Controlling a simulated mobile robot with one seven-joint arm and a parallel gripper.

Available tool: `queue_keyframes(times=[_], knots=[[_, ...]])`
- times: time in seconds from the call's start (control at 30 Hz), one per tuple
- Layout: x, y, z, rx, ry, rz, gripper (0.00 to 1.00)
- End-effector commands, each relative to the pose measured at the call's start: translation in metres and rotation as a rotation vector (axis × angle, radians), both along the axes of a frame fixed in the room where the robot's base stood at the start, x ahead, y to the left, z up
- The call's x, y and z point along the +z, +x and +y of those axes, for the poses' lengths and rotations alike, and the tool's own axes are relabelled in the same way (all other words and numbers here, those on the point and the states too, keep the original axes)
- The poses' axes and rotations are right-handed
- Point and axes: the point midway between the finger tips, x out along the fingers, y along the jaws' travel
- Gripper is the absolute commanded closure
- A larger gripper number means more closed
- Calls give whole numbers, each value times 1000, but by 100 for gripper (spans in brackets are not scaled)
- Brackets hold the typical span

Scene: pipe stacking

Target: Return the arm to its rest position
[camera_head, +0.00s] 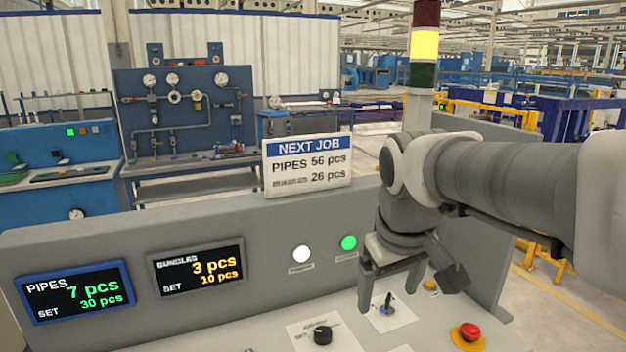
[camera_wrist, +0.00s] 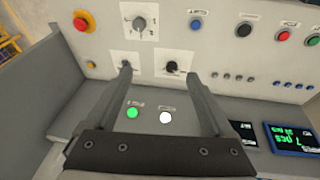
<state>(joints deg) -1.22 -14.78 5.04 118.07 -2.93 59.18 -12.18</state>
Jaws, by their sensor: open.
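My arm reaches in from the right side of the head view.
A red emergency button (camera_head: 469,332) and a black knob (camera_head: 322,334) stand on the panel. Behind are a pipes display (camera_head: 75,292), a bundles display (camera_head: 197,268), a white light (camera_head: 301,253), a green light (camera_head: 348,242), a job sign (camera_head: 307,165) and a signal tower (camera_head: 423,60).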

Motion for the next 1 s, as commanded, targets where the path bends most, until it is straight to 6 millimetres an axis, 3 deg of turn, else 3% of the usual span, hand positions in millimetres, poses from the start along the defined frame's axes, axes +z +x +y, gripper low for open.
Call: queue_keyframes(times=[0.2, 0.43, 0.57, 0.77, 1.0], knots=[[-7, -61, -18, -146, 63, -90, 13], [-26, -106, -27, -264, 135, -160, 13], [-34, -117, -29, -297, 158, -180, 15], [-37, -121, -29, -310, 168, -185, 50], [-36, -120, -29, -308, 166, -184, 50]])
